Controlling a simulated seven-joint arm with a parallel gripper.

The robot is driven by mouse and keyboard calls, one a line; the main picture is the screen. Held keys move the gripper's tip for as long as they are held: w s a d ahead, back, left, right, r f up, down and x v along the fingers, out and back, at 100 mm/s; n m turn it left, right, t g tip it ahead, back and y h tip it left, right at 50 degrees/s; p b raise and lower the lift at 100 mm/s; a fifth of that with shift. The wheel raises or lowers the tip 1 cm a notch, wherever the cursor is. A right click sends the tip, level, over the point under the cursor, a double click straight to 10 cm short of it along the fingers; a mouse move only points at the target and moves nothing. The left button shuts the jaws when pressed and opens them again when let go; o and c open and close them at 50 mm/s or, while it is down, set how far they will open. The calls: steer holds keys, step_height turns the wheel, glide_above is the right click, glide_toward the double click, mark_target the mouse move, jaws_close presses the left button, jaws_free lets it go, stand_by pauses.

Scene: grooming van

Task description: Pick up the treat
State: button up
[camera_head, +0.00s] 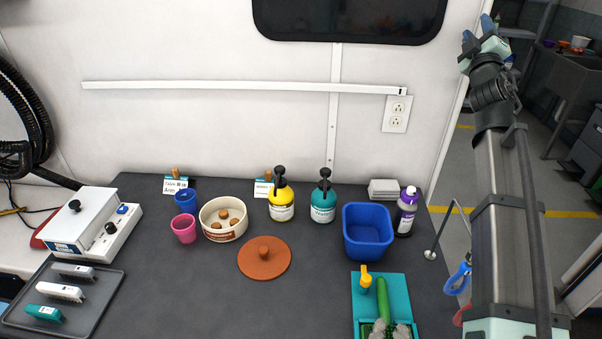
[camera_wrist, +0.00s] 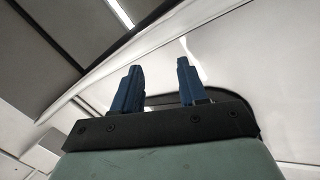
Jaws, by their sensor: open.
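Several round brown treats (camera_head: 222,213) lie in a cream bowl (camera_head: 208,232) on the dark table, in the head view. Reddish-brown round lid (camera_head: 264,270) with a knob lies flat on the table beside the bowl, to its lower right. My gripper (camera_head: 480,29) is raised high at the upper right of the head view, far from the bowl, with nothing between its fingers. In the wrist view, the two blue fingers of my gripper (camera_wrist: 158,85) stand apart, pointing toward the ceiling and window. No treat shows in the wrist view.
Blue cup (camera_head: 185,200) and pink cup (camera_head: 183,229) stand close left of the bowl. Yellow bottle (camera_head: 281,199), teal bottle (camera_head: 323,203) and blue tub (camera_head: 367,234) stand to its right. A brush tray (camera_head: 95,308) is at the left. The front middle of the table is clear.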

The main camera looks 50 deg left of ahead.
steer(key=s+a+m+g, duration=0.1)
steer(key=s+a, duration=0.4)
steer(key=s+a+r+m, duration=0.1)
steer(key=s+a+m, duration=0.1)
steer(key=s+a, duration=0.3)
steer(key=s+a+r+m+g, duration=0.1)
steer(key=s+a+m, duration=0.1)
steer(key=s+a, duration=0.3)
steer(key=shift+a+g, duration=0.3)
steer(key=shift+a, duration=0.5)
steer(key=s+a+f+m+g, duration=0.1)
steer(key=s+a+m+g, duration=0.15)
steer(key=s+a, duration=0.75)
steer(key=m+g+h, duration=1.3)
steer(key=m+h, duration=0.1)
steer(key=m, duration=0.9)
glide_above(234, 220)
step_height(234, 220, down, 35)
step_height(234, 220, down, 8)
steer(key=shift+r, duration=0.2)
steer(key=shift+d+f, duration=0.1)
steer(key=shift+f, duration=2.45)
